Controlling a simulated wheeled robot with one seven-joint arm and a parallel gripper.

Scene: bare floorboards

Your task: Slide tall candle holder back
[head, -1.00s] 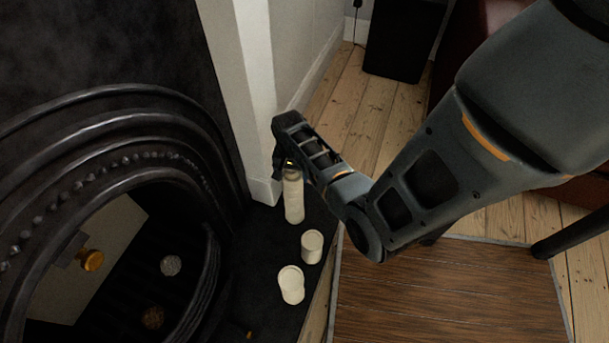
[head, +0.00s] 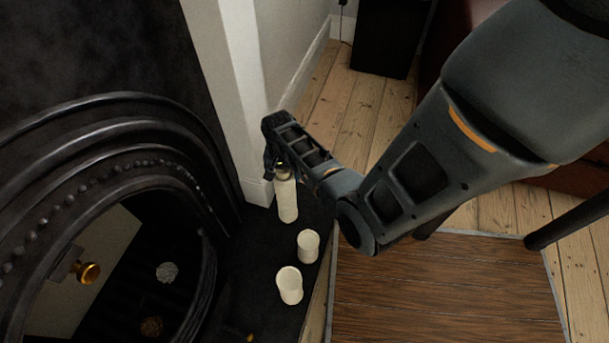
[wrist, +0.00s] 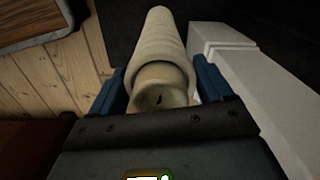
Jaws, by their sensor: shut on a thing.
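The tall candle holder (head: 287,201) is a pale cream cylinder standing upright on the dark hearth slab, close to the white wall corner. My gripper (head: 279,170) is at its top end and shut on it. In the wrist view the holder (wrist: 158,45) runs away from the camera, with the blue fingers of my gripper (wrist: 160,90) on both sides of its upper end. Its hollow top with a dark wick-like mark faces the camera. In the head view my gripper hides the holder's top.
Two shorter cream candles (head: 308,246) and (head: 289,285) stand on the hearth (head: 262,270) in front of the tall one. The black arched fireplace (head: 130,130) is to the left. The white wall (head: 235,90) rises close behind. A wooden-topped surface (head: 440,290) lies to the right.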

